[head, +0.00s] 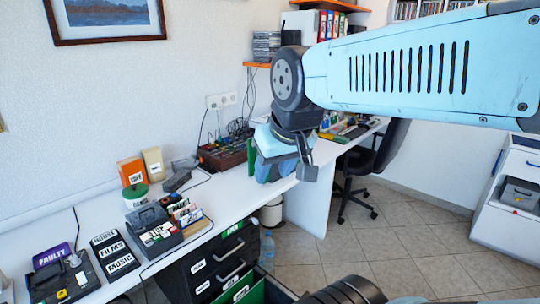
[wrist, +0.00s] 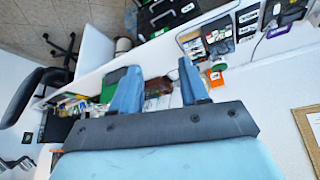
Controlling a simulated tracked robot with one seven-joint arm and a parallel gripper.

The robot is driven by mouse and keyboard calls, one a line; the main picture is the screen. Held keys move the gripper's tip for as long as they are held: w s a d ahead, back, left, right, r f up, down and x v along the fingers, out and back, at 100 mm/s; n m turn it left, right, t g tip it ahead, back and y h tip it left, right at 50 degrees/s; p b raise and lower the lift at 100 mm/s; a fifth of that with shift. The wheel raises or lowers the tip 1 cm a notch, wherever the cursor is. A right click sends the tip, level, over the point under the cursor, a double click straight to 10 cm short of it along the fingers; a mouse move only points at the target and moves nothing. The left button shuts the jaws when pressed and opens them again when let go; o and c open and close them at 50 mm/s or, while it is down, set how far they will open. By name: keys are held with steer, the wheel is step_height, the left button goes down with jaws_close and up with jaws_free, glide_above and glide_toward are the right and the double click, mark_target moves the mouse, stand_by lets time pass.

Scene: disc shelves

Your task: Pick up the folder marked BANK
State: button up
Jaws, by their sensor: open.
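No label reading BANK is legible in either view. My gripper (head: 288,155) is above the white desk in the head view, open and empty. In the wrist view its two blue fingers (wrist: 160,84) are spread apart with nothing held between them. A green item (wrist: 113,84) shows beside the left finger in the wrist view; it is partly hidden by it. An open drawer with green hanging folders (head: 245,292) is at the bottom of the head view, and its label is too small to read. Coloured binders (head: 330,25) stand on an orange shelf at the back, their spines unreadable.
The white desk (head: 225,190) runs along the wall. It carries a FAULTY box (head: 50,256), a HOUSE/FILMS/MUSIC sign (head: 112,254), a dark disc tray (head: 155,235) and an orange box (head: 131,171). A black chair (head: 375,165) and tiled floor (head: 400,250) lie to the right.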

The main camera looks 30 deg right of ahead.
steer(key=shift+a, duration=0.1)
steer(key=w+d+f+n+g+h, duration=0.25)
steer(key=w+d, duration=0.25)
steer(key=w, duration=0.6)
steer(key=w+d+f+n+g+h, duration=0.1)
steer(key=w+d+f+n+h, duration=0.25)
steer(key=w+d, duration=0.45)
steer(key=w+d+f+n+g+h, duration=0.2)
steer(key=w+d+f+n+h, duration=0.1)
steer(key=w, duration=1)
steer(key=w+f+n+t+h, duration=0.7)
steer(key=w+f+n, duration=0.6)
steer(key=w+f, duration=0.8)
steer(key=w+d+g+h, duration=0.1)
steer(key=w+d, duration=0.6)
steer(key=d, duration=0.6)
steer(key=shift+r, duration=0.45)
steer(key=shift+c, duration=0.3)
